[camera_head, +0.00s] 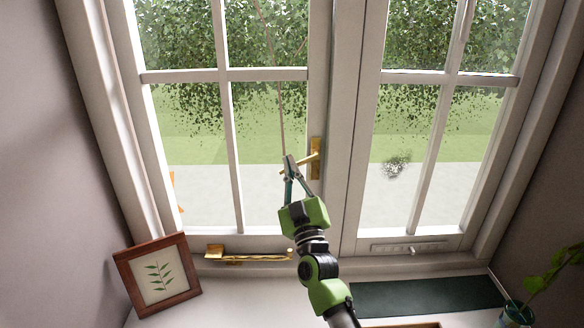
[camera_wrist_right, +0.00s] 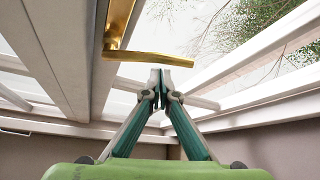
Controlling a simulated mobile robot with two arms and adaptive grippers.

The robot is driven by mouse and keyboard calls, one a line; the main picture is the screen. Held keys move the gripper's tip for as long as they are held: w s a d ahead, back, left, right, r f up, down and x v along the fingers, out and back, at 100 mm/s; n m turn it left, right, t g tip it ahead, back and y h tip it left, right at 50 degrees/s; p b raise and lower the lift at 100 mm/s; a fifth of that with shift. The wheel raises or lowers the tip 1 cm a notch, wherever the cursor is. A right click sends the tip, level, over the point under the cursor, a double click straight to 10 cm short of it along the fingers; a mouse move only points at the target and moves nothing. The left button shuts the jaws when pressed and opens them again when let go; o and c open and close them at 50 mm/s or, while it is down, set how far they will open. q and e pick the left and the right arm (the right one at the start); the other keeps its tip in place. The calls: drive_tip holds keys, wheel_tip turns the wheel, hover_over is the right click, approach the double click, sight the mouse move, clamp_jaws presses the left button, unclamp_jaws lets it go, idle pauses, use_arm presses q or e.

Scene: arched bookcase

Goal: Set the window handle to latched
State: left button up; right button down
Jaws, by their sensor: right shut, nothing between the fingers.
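The brass window handle (camera_head: 316,160) is on the upright frame where the two sashes meet. Its lever sticks out to the left, close to level and dipping a little at its free end. My right gripper (camera_head: 289,160) is at the lever's free end and overlaps it in the head view. In the wrist view, the brass lever (camera_wrist_right: 150,58) runs across just beyond the fingertips of my right gripper (camera_wrist_right: 160,76). The fingers are shut with nothing between them. I cannot tell whether they touch the lever. My left gripper is not in view.
A brass stay (camera_head: 248,255) lies along the bottom of the left sash. A framed leaf picture (camera_head: 157,275) leans at the left of the sill. A dark green mat (camera_head: 428,296) lies at right, near a potted plant (camera_head: 517,315). The sill between them is partly clear.

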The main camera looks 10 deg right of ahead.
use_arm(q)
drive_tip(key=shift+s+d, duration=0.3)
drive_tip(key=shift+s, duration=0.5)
use_arm(e)
drive_tip(key=shift+d+f, duration=0.2)
drive_tip(key=shift+f, duration=0.2)
use_arm(q)
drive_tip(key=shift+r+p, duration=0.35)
drive_tip(key=shift+p, duration=0.05)
use_arm(e)
drive_tip(key=shift+d+f+n+y, duration=0.1)
drive_tip(key=shift+f+n+y, duration=0.2)
drive_tip(key=shift+n+y, duration=0.45)
use_arm(q)
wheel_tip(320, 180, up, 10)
drive_tip(key=p, duration=0.9)
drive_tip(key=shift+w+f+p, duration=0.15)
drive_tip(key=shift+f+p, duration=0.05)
drive_tip(key=shift+p, duration=0.1)
use_arm(e)
drive_tip(key=s+d+f+n+g+y, duration=0.1)
drive_tip(key=d+f+n+g+y, duration=0.2)
drive_tip(key=n, duration=1.1)
drive_tip(key=d+f+g, duration=0.1)
drive_tip(key=d+g, duration=0.1)
drive_tip(key=g, duration=0.1)
drive_tip(key=shift+d+g, duration=0.25)
drive_tip(key=shift+g, duration=0.05)
drive_tip(key=shift+n+y, duration=0.25)
